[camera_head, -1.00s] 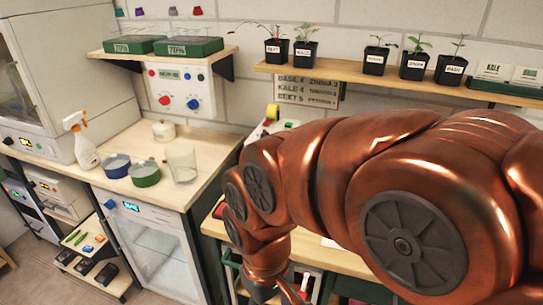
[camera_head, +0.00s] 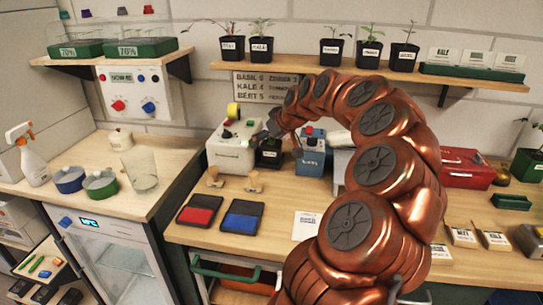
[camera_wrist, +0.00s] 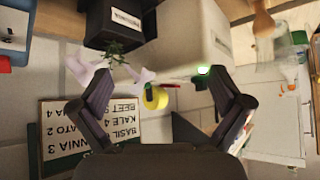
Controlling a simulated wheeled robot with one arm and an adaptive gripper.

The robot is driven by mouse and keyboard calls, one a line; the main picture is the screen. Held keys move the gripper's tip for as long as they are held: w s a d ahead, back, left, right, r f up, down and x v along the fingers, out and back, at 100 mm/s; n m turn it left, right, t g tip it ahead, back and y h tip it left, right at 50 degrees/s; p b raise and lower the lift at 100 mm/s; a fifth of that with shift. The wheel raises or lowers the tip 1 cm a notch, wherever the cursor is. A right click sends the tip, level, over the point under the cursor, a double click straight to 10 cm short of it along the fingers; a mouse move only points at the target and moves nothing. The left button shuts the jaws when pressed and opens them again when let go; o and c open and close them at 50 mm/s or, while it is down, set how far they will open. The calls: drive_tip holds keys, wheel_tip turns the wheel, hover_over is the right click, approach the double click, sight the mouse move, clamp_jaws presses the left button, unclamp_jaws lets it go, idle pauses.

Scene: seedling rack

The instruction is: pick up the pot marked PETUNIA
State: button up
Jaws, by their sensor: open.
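A black square pot (camera_head: 268,154) with a white label stands on the bench at the back, beside a white device. The wrist view shows this black pot (camera_wrist: 112,28) at the top, upside down; its label appears to read PETUNIA. In the head view my gripper (camera_head: 274,125) is small and partly hidden, just above the pot.
The white device (camera_head: 230,152) stands close left of the pot, a blue device (camera_head: 312,158) close right. A wall shelf (camera_head: 290,65) above carries several labelled pots. A lettered sign (camera_head: 262,90) hangs behind. Red and blue pads (camera_head: 242,216) lie on the bench in front.

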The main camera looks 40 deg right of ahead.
drive_tip(key=h, duration=0.1)
approach(272, 144)
drive_tip(key=f, duration=0.2)
drive_tip(key=shift+m, duration=0.3)
drive_tip(key=shift+w+r+p+x, duration=0.15)
drive_tip(key=shift+p+x, duration=0.25)
drive_tip(key=shift+x, duration=0.8)
drive_tip(key=shift+w+r+p+x, duration=0.15)
drive_tip(key=shift+p+x, duration=0.2)
drive_tip(key=shift+x, duration=0.85)
drive_tip(key=shift+w+r+p+x, duration=0.1)
drive_tip(key=shift+p+x, duration=0.3)
drive_tip(key=shift+x, duration=0.75)
drive_tip(key=shift+w+d+f, duration=0.2)
drive_tip(key=shift+w+f, duration=0.15)
drive_tip(key=shift+f, duration=0.15)
drive_tip(key=c, duration=1.1)
drive_tip(key=shift+r, duration=0.2)
